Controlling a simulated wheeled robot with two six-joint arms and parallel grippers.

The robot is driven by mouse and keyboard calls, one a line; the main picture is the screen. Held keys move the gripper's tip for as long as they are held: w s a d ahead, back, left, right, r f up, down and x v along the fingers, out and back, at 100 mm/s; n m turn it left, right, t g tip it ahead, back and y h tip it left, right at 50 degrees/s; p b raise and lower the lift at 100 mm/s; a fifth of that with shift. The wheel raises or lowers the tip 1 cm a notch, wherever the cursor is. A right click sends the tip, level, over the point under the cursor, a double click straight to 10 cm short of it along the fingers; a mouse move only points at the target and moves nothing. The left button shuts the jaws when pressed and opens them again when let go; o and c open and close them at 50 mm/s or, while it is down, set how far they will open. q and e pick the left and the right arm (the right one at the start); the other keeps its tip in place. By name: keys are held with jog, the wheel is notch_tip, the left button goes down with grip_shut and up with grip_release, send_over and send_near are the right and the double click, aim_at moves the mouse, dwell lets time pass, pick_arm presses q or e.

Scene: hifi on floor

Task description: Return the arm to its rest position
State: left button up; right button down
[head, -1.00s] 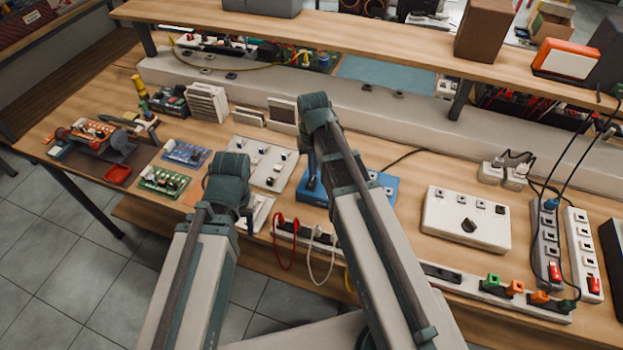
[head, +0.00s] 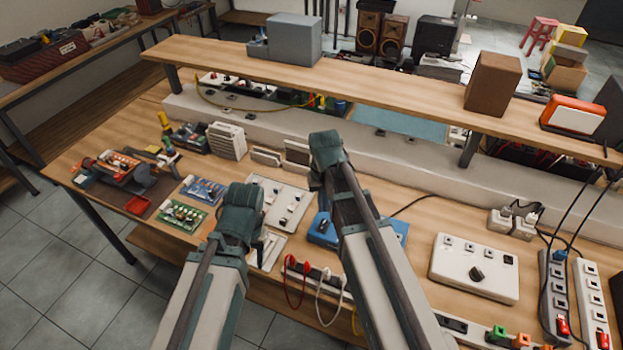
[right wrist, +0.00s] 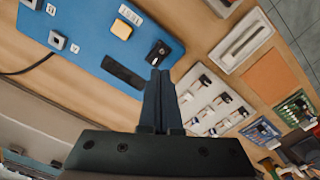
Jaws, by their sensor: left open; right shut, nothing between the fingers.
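My left arm (head: 215,285) comes in from the bottom of the head view, bent at a dark green joint. My left gripper (head: 262,243) shows only partly past that joint, open, near a white panel at the bench's front edge. My right arm (head: 385,275) reaches over the blue panel (head: 393,231) on the bench. It hides its own gripper in the head view. In the right wrist view my right gripper (right wrist: 159,75) is shut and empty. Its tips overlap the edge of the blue panel (right wrist: 95,40) beside a black knob; I cannot tell the gap.
A raised wooden shelf (head: 390,92) runs along the back of the bench. A white switch box (head: 474,268) and power strips (head: 594,300) lie to the right. Circuit boards (head: 183,214) and a white switch panel (head: 280,200) lie to the left. Red and white cables hang at the front edge.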

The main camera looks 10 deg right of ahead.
jog(key=s+a+n+h, duration=0.1)
jog(key=s+a+n, duration=0.3)
jog(key=s+a, duration=0.5)
jog(key=s, duration=0.4)
jog(key=shift+s+a, duration=0.2)
jog(key=shift+r, duration=0.1)
jog(key=w+d+r+n+t+y+p, duration=0.2)
jog(key=w+d+r+n+p, duration=0.4)
jog(key=w+d, duration=0.5)
jog(key=shift+w+d+r+n+t+y, duration=0.3)
jog(key=shift+w+d+r+n+y, duration=0.15)
jog(key=shift+d+n+y, duration=0.4)
